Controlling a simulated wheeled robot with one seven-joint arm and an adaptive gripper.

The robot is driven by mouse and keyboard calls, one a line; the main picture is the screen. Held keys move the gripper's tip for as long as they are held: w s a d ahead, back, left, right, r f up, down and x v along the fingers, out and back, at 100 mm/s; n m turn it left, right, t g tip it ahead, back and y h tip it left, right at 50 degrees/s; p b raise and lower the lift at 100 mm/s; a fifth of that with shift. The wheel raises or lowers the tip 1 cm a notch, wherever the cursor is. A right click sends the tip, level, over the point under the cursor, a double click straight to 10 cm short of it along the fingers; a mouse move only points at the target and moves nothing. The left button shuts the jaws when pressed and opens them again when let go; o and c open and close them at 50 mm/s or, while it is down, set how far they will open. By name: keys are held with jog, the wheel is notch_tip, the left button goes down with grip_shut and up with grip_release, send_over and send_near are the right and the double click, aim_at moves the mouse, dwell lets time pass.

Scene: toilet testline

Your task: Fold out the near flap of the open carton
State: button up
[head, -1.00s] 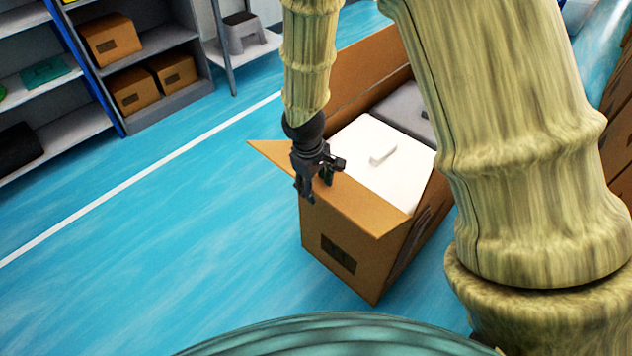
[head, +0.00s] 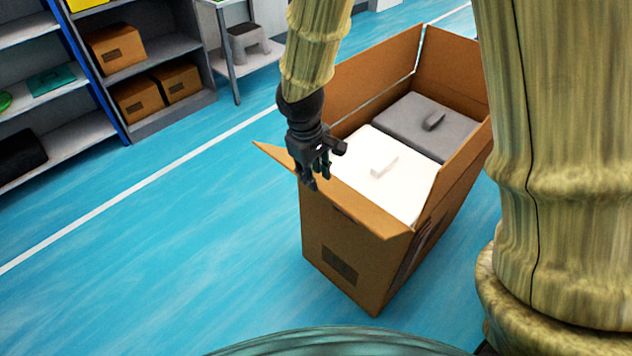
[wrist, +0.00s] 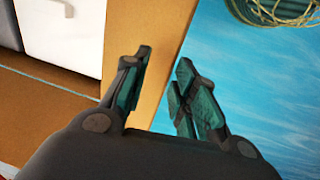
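The open carton (head: 350,240) stands on the blue floor, its near side toward me. Its near flap (head: 375,213) is tilted, with its left corner jutting out past the carton side. My gripper (head: 318,172) is over the left part of this flap, pointing down. In the wrist view my gripper (wrist: 165,60) is open, its fingers apart. There the cardboard strip (wrist: 150,30) lies behind the left finger, and its edge runs through the gap; the right finger is over floor. I cannot tell whether a finger touches the flap.
A white block (head: 375,170) and a grey block (head: 410,125) fill the carton; its far and side flaps stand up. Shelves (head: 60,125) with boxes are at the back left. The floor left of the carton is clear. A coiled yellowish thing (wrist: 270,8) shows in the wrist view.

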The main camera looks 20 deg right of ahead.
jog(key=shift+s+a+r, duration=0.1)
jog(key=shift+a+r, duration=0.05)
jog(key=shift+r, duration=0.7)
jog(key=shift+s+a+r, duration=0.1)
jog(key=shift+r, duration=0.75)
jog(key=shift+w+d, duration=0.1)
jog(key=shift+w, duration=0.1)
grip_shut()
jog(key=w+d+r+g+y+b, duration=0.3)
jog(key=w+d+r+g+y, duration=0.25)
jog(key=d+y, duration=0.35)
jog(key=shift+t, duration=0.35)
jog(key=x, duration=0.4)
jog(key=p+x, duration=0.1)
jog(key=x, duration=0.4)
jog(key=w+x, duration=0.1)
jog(key=x, duration=0.3)
jog(key=shift+s+a+f, duration=0.2)
jog(key=shift+f, duration=0.25)
